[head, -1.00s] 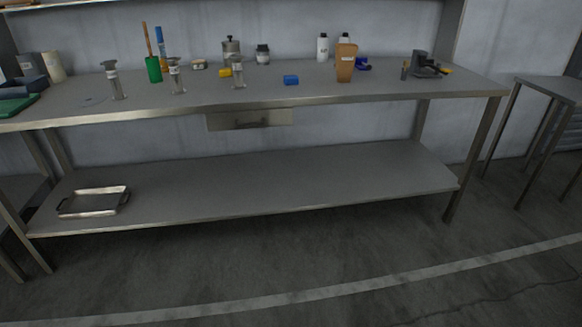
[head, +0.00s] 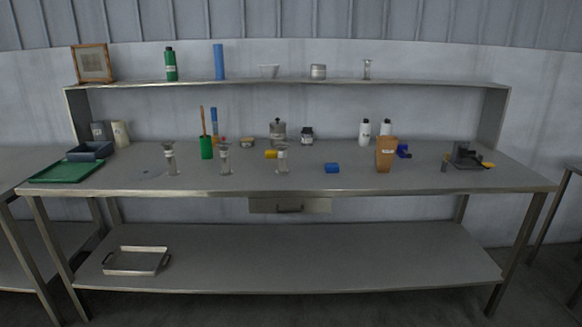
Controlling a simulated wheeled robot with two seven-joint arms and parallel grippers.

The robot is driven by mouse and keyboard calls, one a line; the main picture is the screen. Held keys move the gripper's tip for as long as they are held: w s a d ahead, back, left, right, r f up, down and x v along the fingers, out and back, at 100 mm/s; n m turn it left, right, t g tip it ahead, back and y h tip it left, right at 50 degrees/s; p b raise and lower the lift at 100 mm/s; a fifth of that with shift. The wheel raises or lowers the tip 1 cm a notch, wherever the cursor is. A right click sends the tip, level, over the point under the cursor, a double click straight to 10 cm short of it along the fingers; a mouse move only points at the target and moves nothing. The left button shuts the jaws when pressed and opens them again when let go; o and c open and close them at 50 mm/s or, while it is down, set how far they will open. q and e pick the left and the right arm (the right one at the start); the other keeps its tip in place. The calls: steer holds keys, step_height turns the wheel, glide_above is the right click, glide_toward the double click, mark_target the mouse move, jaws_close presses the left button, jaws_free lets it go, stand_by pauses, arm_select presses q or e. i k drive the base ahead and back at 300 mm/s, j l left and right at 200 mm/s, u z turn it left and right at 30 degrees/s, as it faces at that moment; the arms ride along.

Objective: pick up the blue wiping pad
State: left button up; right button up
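A small blue block (head: 331,168), which looks like the blue wiping pad, lies flat on the steel bench top (head: 350,183), right of the middle and near the front edge. Nothing touches it. A glass vessel (head: 282,160) stands to its left and a brown container (head: 385,155) to its right. Neither of my grippers is in view.
Several glass vessels stand left of the pad. A green tray (head: 62,173) and a dark blue-grey bin (head: 90,151) are at the left end. A dark device (head: 466,158) is at the right. A shelf (head: 210,84) runs above; a drawer (head: 290,206) hangs below.

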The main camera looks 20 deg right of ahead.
mark_target(329, 167)
steer(key=l+u, duration=0.45)
steer(key=l, duration=0.6)
steer(key=l+u, duration=0.45)
steer(key=l, duration=0.6)
